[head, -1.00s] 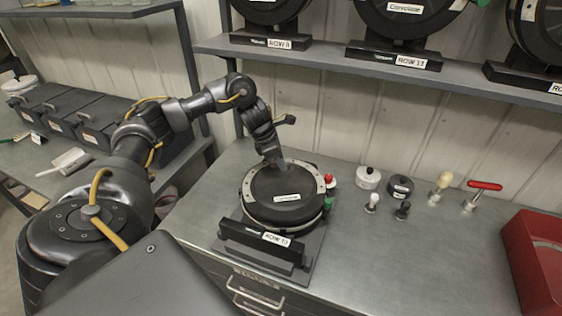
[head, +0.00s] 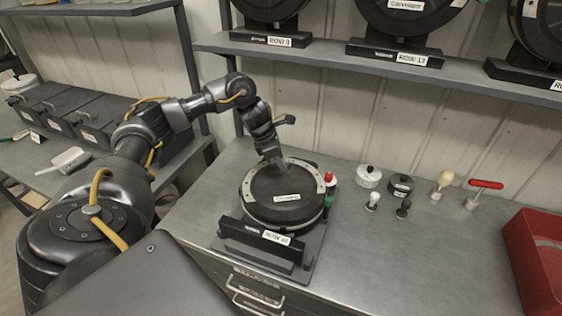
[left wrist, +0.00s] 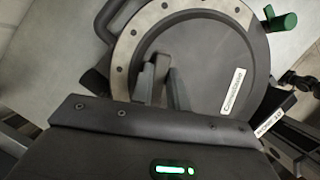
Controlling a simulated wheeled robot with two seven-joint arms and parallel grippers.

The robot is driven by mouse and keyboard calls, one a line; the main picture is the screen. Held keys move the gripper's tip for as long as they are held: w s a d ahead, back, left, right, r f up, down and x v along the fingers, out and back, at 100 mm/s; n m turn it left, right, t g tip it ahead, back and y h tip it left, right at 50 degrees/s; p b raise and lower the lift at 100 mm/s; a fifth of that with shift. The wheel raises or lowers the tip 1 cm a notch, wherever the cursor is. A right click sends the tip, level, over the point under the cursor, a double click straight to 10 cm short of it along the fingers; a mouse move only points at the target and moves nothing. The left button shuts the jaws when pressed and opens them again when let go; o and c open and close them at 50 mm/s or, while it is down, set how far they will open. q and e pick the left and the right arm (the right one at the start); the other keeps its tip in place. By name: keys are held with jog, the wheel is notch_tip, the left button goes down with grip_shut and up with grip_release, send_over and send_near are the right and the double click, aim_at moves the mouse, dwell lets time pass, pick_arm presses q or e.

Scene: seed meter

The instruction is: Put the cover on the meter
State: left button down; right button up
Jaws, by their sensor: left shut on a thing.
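The meter (head: 247,190) lies on its stand on the metal workbench, with a pale ring with holes along its upper edge. The round black cover (head: 289,212) with a white label lies flat on the meter, inside the ring. My left gripper (head: 274,160) is at the far side of the cover, pointing down. In the left wrist view its fingers (left wrist: 158,82) are closed at the cover (left wrist: 215,70), and the ring (left wrist: 122,50) curves around it. The fingers hide the exact grip point. My right gripper is not in view.
A red-topped knob (head: 329,178) and a green one (head: 329,201) stand at the meter's right side. Several small parts and a red-handled tool (head: 485,185) stand farther right. A red bin (head: 535,262) is at the right edge. The front right bench is clear.

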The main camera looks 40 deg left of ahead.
pick_arm(q)
jog(key=shift+f+b, duration=0.25)
jog(key=shift+b, duration=0.1)
dwell(0.7)
dwell(0.4)
jog(key=c, duration=1.3)
grip_release()
jog(key=shift+c, duration=0.3)
notch_tip(320, 180, up, 10)
jog(key=p, duration=0.7)
jog(key=shift+f, duration=0.2)
